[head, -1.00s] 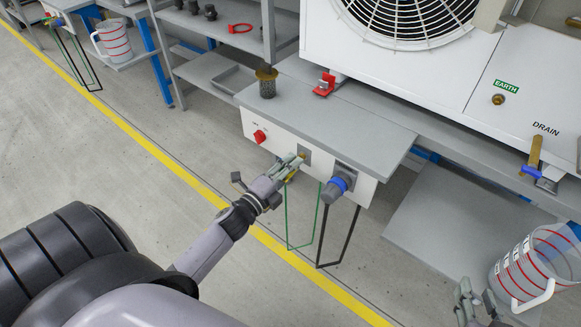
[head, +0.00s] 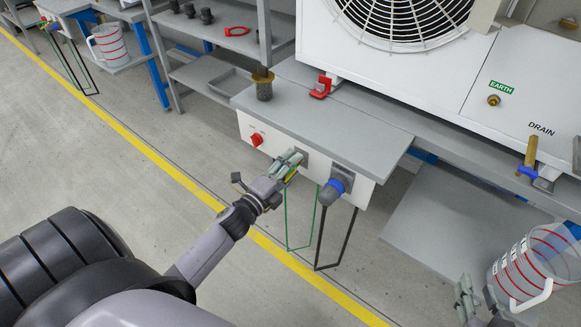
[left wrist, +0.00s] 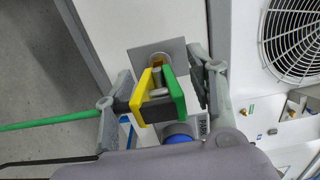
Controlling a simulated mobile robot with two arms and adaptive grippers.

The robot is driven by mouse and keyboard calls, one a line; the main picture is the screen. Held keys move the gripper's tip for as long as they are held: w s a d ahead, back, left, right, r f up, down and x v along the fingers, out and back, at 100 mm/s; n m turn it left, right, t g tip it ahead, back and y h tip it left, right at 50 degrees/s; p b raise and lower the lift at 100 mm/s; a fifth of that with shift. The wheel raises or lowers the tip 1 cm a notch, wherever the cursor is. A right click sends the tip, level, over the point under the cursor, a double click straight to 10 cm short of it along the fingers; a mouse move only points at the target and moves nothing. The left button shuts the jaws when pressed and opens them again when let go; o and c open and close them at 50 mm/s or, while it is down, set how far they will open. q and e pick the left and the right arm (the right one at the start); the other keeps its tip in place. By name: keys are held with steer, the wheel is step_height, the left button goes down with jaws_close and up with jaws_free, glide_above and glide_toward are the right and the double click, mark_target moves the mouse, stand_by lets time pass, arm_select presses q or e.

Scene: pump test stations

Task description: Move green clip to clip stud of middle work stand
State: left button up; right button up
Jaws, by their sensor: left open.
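The green clip (left wrist: 175,95) has one green and one yellow jaw. In the left wrist view it sits at a round stud (left wrist: 160,62) on a grey plate (left wrist: 176,50) of the white front panel. A green cable (left wrist: 50,120) runs left from its side. My left gripper (left wrist: 165,92) is open, with one finger on each side of the clip and gaps beside it. In the head view the left gripper (head: 292,160) is at the panel and mostly hides the clip (head: 291,174). My right gripper (head: 466,298) is at the lower right; its opening is unclear.
A blue connector (head: 335,187) with a black cable is right of the clip, and a red knob (head: 256,140) is left of it. A brass EARTH stud (head: 494,100) is on the white unit.

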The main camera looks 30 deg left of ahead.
arm_select(q)
steer(key=s+a, duration=0.1)
steer(key=s, duration=1.1)
stand_by(0.4)
